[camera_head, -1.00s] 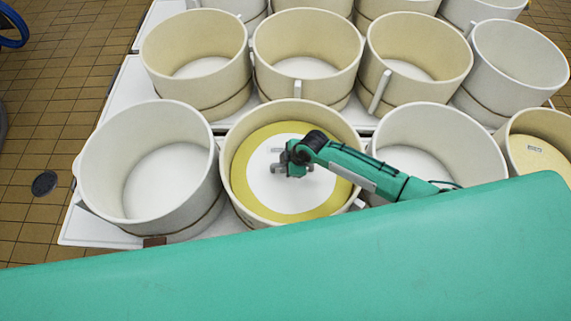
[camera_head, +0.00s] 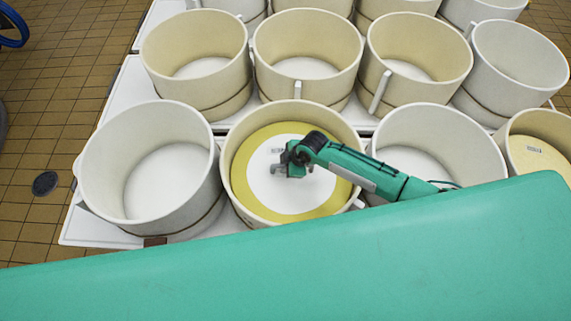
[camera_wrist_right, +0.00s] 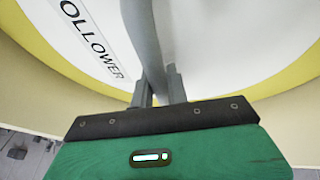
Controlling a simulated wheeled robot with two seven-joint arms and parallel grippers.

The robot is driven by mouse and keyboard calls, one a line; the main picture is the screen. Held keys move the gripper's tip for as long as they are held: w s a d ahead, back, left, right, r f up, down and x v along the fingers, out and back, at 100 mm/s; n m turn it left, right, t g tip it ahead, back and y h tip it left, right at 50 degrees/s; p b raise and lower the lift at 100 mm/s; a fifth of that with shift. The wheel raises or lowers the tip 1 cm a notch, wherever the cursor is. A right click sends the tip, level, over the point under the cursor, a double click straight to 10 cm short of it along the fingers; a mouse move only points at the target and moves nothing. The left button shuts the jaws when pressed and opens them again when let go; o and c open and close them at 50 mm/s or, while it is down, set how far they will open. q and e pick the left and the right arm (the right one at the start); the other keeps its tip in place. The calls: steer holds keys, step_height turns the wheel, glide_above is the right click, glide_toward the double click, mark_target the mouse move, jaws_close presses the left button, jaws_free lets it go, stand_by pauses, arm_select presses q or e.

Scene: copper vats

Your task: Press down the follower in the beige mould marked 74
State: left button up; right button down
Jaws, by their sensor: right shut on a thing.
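The beige mould (camera_head: 290,112) stands in the front row, second from the left. Its number cannot be read. Inside it lies the follower (camera_head: 268,197), a white disc with a yellow outer ring, below the rim and looking roughly level. In the right wrist view a white strip (camera_wrist_right: 92,38) lettered "FOLLOWER" lies on the disc. My right gripper (camera_head: 279,168) reaches in from the right over the disc's middle. In the wrist view its fingers (camera_wrist_right: 157,88) are shut on the follower's grey handle (camera_wrist_right: 147,35). My left gripper is not in view.
An empty whitish mould (camera_head: 95,190) stands close on the left, another (camera_head: 440,125) on the right under my arm. Behind is a row of empty moulds (camera_head: 205,30). At far right a mould (camera_head: 520,125) holds a yellowish disc. Tiled floor (camera_head: 50,130) is open at left.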

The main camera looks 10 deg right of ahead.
steer(key=shift+s+f, duration=0.2)
steer(key=c, duration=1.3)
jaws_free()
steer(key=shift+w+r, duration=0.1)
steer(key=shift+r, duration=0.05)
steer(key=shift+r, duration=0.1)
steer(key=b+v, duration=0.2)
steer(key=v, duration=1.1)
steer(key=shift+r, duration=0.25)
steer(key=shift+d, duration=0.15)
